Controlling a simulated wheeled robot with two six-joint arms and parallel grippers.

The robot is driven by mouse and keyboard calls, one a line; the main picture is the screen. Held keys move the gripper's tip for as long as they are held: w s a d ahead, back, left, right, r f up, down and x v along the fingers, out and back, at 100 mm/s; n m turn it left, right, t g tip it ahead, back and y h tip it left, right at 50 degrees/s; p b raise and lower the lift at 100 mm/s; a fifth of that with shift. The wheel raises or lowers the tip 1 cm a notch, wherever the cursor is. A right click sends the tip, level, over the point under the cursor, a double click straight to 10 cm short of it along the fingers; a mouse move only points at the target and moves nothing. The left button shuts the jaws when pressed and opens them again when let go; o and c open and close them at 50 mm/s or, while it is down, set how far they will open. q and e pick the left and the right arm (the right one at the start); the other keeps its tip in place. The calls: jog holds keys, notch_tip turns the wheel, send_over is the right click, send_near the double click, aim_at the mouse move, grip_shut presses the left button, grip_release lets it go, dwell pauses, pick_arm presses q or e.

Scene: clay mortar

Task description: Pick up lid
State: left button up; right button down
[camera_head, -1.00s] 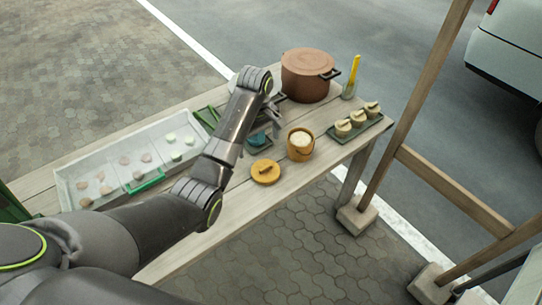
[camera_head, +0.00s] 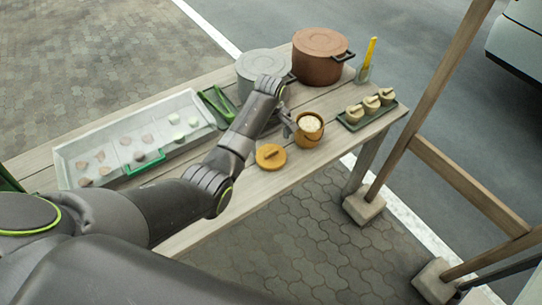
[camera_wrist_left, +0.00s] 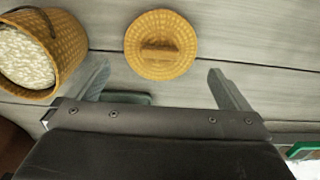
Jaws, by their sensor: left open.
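The lid (camera_head: 270,156) is a round, yellow-orange woven disc with a bar handle across its top. It lies flat on the wooden table next to a matching pot (camera_head: 308,130) filled with something white. In the left wrist view the lid (camera_wrist_left: 160,45) is ahead of and between my open fingers, and the pot (camera_wrist_left: 38,50) is at the upper left. My left gripper (camera_head: 288,122) is above the table, behind the lid and beside the pot. In the left wrist view the left gripper (camera_wrist_left: 160,85) is open and empty. My right gripper is not in view.
A brown lidded pot (camera_head: 321,57) and a grey pot (camera_head: 262,68) stand at the back. A white divided tray (camera_head: 75,180) is at the left. Bare table (camera_head: 205,232) lies in front of the lid.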

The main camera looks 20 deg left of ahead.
aim_at(271, 152)
pick_arm(q)
jog(key=f, duration=0.4)
jog(key=shift+s+d+f, duration=0.2)
jog(key=shift+d+f, duration=0.05)
jog(key=shift+f, duration=0.55)
jog(key=c, duration=0.7)
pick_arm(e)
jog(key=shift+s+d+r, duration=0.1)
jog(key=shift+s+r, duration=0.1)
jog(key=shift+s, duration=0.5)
